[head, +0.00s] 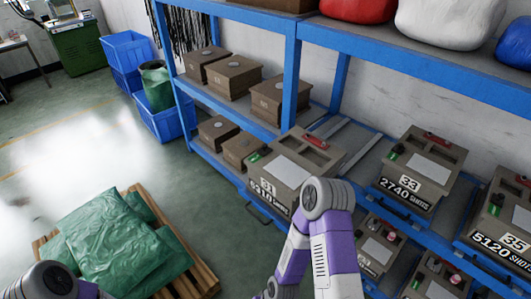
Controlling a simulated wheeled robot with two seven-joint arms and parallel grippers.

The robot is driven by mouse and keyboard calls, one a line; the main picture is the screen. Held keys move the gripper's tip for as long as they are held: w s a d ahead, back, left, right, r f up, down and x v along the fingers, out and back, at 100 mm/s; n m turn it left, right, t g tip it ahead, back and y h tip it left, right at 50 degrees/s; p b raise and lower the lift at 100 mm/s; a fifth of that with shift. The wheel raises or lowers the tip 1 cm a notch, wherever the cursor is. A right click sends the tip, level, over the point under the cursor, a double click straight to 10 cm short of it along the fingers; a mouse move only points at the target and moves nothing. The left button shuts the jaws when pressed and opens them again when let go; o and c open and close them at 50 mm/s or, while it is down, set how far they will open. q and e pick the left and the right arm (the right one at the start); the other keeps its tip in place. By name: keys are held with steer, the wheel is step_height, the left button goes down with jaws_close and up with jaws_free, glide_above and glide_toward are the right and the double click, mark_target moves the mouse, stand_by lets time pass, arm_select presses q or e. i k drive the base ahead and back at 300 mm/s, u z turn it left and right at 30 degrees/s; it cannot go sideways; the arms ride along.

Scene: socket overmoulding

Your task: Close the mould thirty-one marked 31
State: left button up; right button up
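The mould marked 31 (312,158) is a brown box on the blue rack's middle level. Its front has a white "31" plate and a "6310 shots" label, partly hidden by my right arm. A pale panel, dark recesses, a red piece and a small green piece show on top. I cannot tell from this view whether it is open or closed. My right arm crosses just in front of its right front corner and runs down out of the frame. Only a rounded part of my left arm shows at bottom left. Neither gripper is in view.
Moulds marked 33 (433,157) and 35 (493,225) sit to the right on the blue rack (290,80). More moulds lie below. Plain brown boxes (233,76) stand left. A pallet (199,272) with green sacks (120,245) is on the floor; floor between it and the rack is clear.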

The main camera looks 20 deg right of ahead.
mark_target(277, 179)
steer(key=k, duration=1.15)
steer(key=z, duration=0.75)
steer(key=i, duration=0.85)
steer(key=u, duration=0.55)
steer(key=i, duration=0.8)
steer(key=u, duration=0.8)
